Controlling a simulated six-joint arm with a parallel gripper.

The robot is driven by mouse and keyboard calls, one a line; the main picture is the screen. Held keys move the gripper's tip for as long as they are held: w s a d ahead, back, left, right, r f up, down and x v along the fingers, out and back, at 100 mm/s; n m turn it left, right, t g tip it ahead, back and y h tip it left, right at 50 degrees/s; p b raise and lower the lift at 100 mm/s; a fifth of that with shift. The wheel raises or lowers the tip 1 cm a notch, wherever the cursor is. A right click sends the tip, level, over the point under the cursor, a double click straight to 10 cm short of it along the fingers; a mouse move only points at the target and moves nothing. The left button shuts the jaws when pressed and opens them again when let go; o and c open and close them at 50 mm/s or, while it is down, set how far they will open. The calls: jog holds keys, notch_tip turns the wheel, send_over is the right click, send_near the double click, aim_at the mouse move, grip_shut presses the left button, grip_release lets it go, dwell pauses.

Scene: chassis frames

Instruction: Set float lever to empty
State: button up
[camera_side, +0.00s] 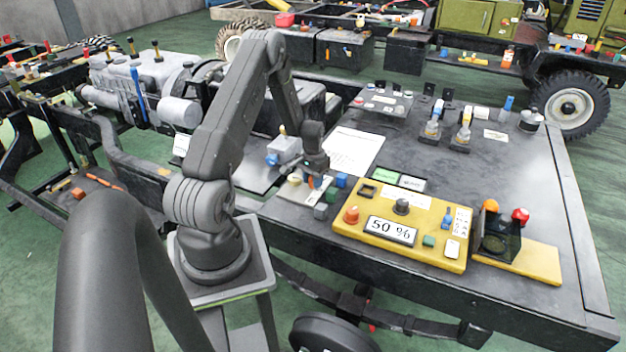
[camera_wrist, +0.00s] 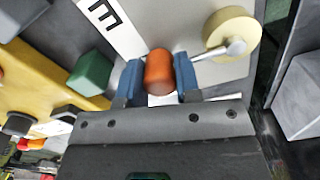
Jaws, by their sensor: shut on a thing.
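My gripper (camera_wrist: 159,78) is shut on an orange cylindrical lever knob (camera_wrist: 159,72), with a blue fingertip on each side of it. A metal lever rod (camera_wrist: 220,51) runs from a cream round pivot (camera_wrist: 232,34) toward the knob, and the right fingertip hides where they join. They sit over a light grey plate (camera_wrist: 188,22). A white strip with a black letter E (camera_wrist: 108,20) lies just above and left of the knob. In the side view my gripper (camera_side: 313,178) points down over this small plate at the bench's left part, and the lever is mostly hidden.
A green block (camera_wrist: 90,72) and a grey block (camera_wrist: 304,95) are near my gripper. A white paper sheet (camera_side: 355,150) lies behind.

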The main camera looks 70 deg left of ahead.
aim_at(306, 193)
grip_shut()
jog(key=s+m, duration=0.1)
jog(key=m, duration=0.1)
jog(key=d+m, duration=0.1)
jog(key=shift+s+d+m, duration=0.15)
jog(key=shift+s+m, duration=0.25)
jog(key=shift+s+d+m, duration=0.2)
jog(key=shift+s+m, duration=0.4)
jog(key=shift+m, duration=0.5)
jog(key=o, duration=0.7)
grip_release()
notch_tip(306, 193, up, 14)
jog(key=shift+f, duration=0.1)
